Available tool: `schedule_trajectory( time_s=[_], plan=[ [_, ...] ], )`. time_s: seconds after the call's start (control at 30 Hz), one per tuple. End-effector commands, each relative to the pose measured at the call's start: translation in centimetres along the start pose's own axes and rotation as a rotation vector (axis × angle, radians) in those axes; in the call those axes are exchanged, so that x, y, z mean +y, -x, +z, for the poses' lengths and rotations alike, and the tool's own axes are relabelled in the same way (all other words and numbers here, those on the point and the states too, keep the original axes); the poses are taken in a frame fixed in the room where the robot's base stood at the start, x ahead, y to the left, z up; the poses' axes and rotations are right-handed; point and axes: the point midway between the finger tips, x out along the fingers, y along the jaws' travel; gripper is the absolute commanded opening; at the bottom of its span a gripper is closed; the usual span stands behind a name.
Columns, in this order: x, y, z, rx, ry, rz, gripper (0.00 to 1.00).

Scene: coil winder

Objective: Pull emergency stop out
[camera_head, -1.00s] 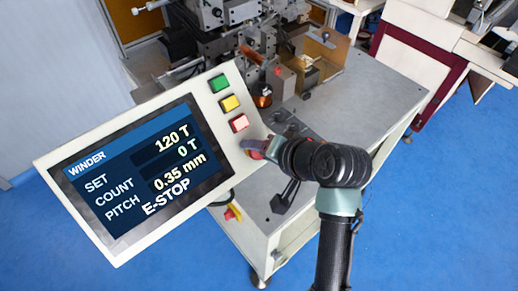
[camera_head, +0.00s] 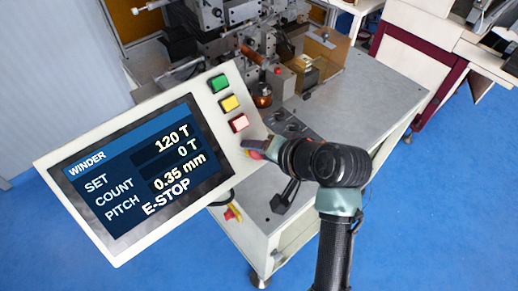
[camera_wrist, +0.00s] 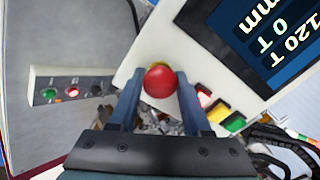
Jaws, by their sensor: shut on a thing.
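The emergency stop is a red round knob with a yellow collar on the light control panel. In the wrist view the red knob (camera_wrist: 160,81) sits between the two fingers of my gripper (camera_wrist: 158,88), with a little yellow showing behind it. My gripper is shut on the knob. In the head view my gripper (camera_head: 262,147) is at the panel's lower right corner and covers most of the emergency stop (camera_head: 256,154). The panel's screen (camera_head: 135,178) reads "E-STOP", with SET 120 T, COUNT 0 T and PITCH 0.35 mm.
Green (camera_head: 219,83), yellow (camera_head: 229,102) and red (camera_head: 239,122) square buttons line the panel above my gripper. The winder mechanism (camera_head: 240,50) stands behind on the grey table (camera_head: 365,105).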

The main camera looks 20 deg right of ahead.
Motion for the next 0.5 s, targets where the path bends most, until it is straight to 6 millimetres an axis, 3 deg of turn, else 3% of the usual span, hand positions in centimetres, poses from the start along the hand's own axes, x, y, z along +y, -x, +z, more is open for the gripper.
schedule_trajectory(
  time_s=[0.5],
  plan=[
    [0.07, 0.12, 0.50, -0.016, -0.004, 0.002, 0.00]
  ],
)
